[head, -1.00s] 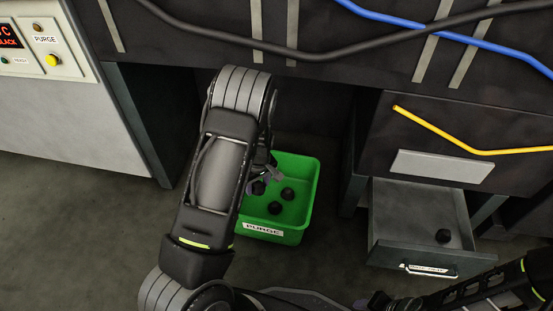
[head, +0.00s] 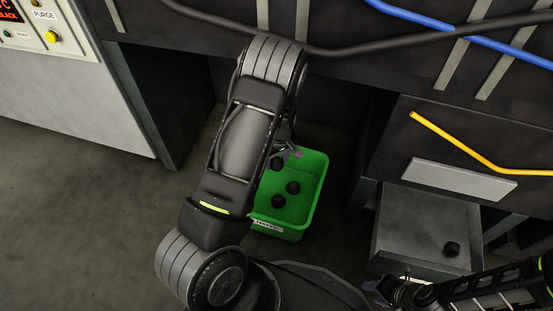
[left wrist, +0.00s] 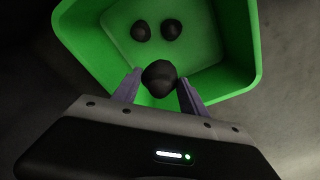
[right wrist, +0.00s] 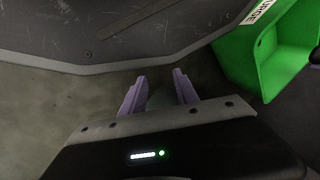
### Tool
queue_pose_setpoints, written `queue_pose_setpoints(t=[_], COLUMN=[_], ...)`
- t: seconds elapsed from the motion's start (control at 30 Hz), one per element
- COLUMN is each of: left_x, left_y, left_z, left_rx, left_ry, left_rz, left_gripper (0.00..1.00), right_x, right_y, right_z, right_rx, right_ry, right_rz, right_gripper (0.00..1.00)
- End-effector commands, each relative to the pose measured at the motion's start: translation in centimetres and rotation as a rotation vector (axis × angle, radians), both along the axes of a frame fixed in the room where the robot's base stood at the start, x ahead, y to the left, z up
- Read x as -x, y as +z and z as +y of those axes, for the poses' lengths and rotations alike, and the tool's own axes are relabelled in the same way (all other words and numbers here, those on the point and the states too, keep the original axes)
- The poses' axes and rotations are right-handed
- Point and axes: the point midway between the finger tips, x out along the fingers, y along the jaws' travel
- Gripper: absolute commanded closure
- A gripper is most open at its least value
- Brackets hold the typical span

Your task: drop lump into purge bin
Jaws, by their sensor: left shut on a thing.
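Two similar dark lumps lie on the bin floor. In the left wrist view, the held lump overlaps the near part of the bin's inside; its height above the floor is hard to tell. My right gripper (right wrist: 158,92) is open, fingers apart, to the bin's right in the head view.
A dark cabinet overhangs behind the bin, with a blue cable (head: 460,36) and a yellow one (head: 455,142). A control panel (head: 35,25) stands at upper left. Floor left of my arm is clear.

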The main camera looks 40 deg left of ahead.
Motion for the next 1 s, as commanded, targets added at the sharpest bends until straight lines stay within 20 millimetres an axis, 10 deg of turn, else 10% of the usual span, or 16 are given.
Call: queue_pose_setpoints(t=[0.4, 0.87, 0.9, 1.0], left_x=[0.0, 0.0, 0.0, 0.0], left_y=[-4.8, -5.5, -5.5, -5.5], left_z=[0.0, 0.0, 0.0, 0.0], left_rx=[0.0, 0.0, 0.0, 0.0], left_ry=[0.0, 0.0, 0.0, 0.0], left_rz=[0.0, 0.0, 0.0, 0.0], left_gripper=[0.91, 0.91, 0.47, 0.39], right_x=[-0.6, -0.8, -0.8, -0.8], right_y=[-4.3, -4.8, -4.8, -4.8], right_z=[0.1, 0.1, 0.1, 0.1], right_rx=[0.003, 0.004, 0.004, 0.004], right_ry=[-0.008, -0.01, -0.01, -0.01], right_rz=[-0.016, -0.022, -0.022, -0.022], right_gripper=[0.64, 0.64, 0.64, 0.64])
